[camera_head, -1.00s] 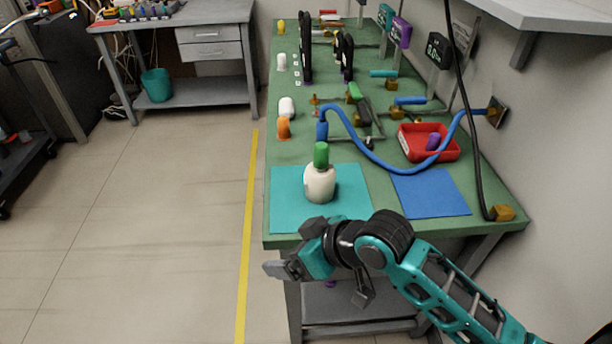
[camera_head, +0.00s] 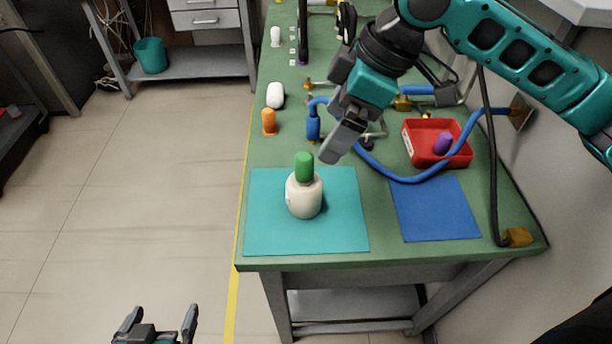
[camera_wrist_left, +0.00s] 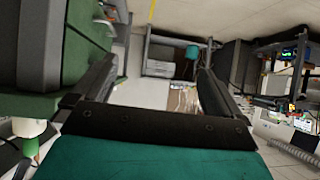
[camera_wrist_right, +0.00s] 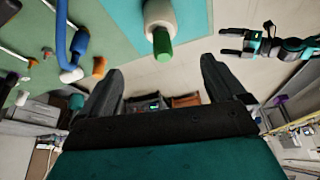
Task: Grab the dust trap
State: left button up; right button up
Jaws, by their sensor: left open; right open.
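A cream-white bottle with a green cap (camera_head: 304,195) stands upright on the teal mat (camera_head: 345,230); I take it for the dust trap, though no label confirms this. The bottle also shows at the top of the right wrist view (camera_wrist_right: 160,20) and at the left edge of the left wrist view (camera_wrist_left: 28,128). My right gripper (camera_head: 340,143) is above the table, behind and right of the bottle in the head view, apart from it. Its fingers (camera_wrist_right: 162,68) are open and empty. My left gripper (camera_head: 160,318) is open and empty, low in front of the table.
A blue mat (camera_head: 435,208) lies right of the teal mat. A red tray (camera_head: 463,158) holds a purple piece (camera_head: 443,143). A blue hose (camera_head: 400,179) curves behind the mats. An orange piece (camera_head: 269,122) and a white piece (camera_head: 275,95) stand at the left edge. The floor left is clear.

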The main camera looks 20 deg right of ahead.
aim_at(305, 174)
jog(key=b+x, duration=0.1)
jog(key=x, duration=0.5)
jog(key=shift+a+f, duration=0.2)
jog(key=shift+f, duration=0.2)
jog(key=shift+a+f+b, duration=0.2)
jog(key=shift+f+b, duration=0.2)
jog(key=shift+f, duration=0.3)
jog(key=b+x, duration=0.1)
jog(key=x, duration=0.2)
jog(key=shift+w+a+f, duration=0.1)
jog(key=shift+f, duration=0.2)
jog(key=shift+w+a+f, duration=0.1)
jog(key=shift+f, duration=0.25)
pick_arm(q)
jog(key=shift+s+d+f, duration=0.1)
jog(key=shift+d+f, duration=0.5)
jog(key=shift+f, duration=0.2)
pick_arm(e)
jog(key=shift+c, duration=0.5)
jog(key=shift+c, duration=1.4)
pick_arm(q)
jog(key=shift+f, duration=0.1)
pick_arm(e)
jog(key=shift+r, duration=0.1)
jog(key=c, duration=1.3)
